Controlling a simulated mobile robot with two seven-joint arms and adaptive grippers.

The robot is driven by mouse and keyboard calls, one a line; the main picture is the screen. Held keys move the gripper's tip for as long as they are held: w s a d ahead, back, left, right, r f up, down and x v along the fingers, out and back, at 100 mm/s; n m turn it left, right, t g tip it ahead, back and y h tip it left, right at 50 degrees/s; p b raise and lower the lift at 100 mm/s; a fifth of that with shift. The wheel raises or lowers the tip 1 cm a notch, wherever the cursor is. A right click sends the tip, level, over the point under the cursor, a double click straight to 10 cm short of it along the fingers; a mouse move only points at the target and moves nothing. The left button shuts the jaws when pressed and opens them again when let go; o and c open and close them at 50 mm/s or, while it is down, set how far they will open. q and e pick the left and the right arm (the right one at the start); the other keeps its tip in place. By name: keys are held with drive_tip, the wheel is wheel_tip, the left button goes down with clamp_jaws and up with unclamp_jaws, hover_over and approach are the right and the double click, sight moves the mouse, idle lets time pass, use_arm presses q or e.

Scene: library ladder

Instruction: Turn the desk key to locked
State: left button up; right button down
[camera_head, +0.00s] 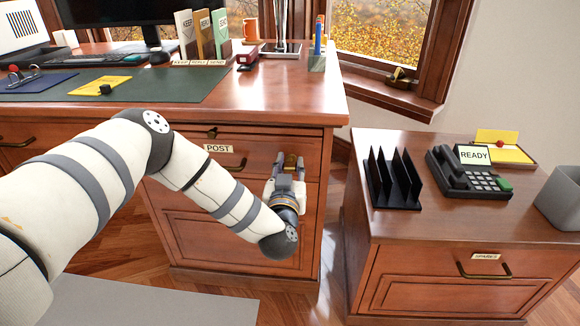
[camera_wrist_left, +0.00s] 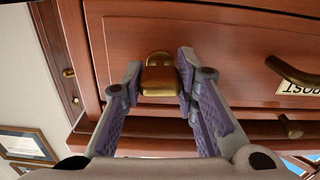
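The brass desk key (camera_wrist_left: 159,78) sits in its lock on the reddish wooden desk front in the left wrist view. My left gripper (camera_wrist_left: 160,76) has one finger on each side of the key, and both fingers appear to touch its sides. The head view shows the left gripper (camera_head: 290,168) at the right end of the desk's drawer front, right of the POST label. The brass key (camera_head: 290,160) shows only in part between the fingers there. The key's shaft and any lock markings are hidden. My right gripper is not in view.
The POST drawer handle (camera_head: 233,163) and a small brass knob (camera_head: 212,132) are left of the gripper. The desktop (camera_head: 270,95) overhangs above. A side cabinet (camera_head: 440,240) with a black rack (camera_head: 392,180) and phone (camera_head: 468,175) stands to the right, across a floor gap.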

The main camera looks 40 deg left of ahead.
use_arm(q)
clamp_jaws()
drive_tip(key=n+p, duration=0.1)
drive_tip(key=n, duration=0.6)
drive_tip(key=shift+n+p, duration=0.3)
drive_tip(key=n, duration=0.4)
drive_tip(key=shift+f+n, duration=0.1)
drive_tip(key=shift+n, duration=0.2)
drive_tip(key=n, duration=0.4)
drive_tip(key=shift+n, duration=0.3)
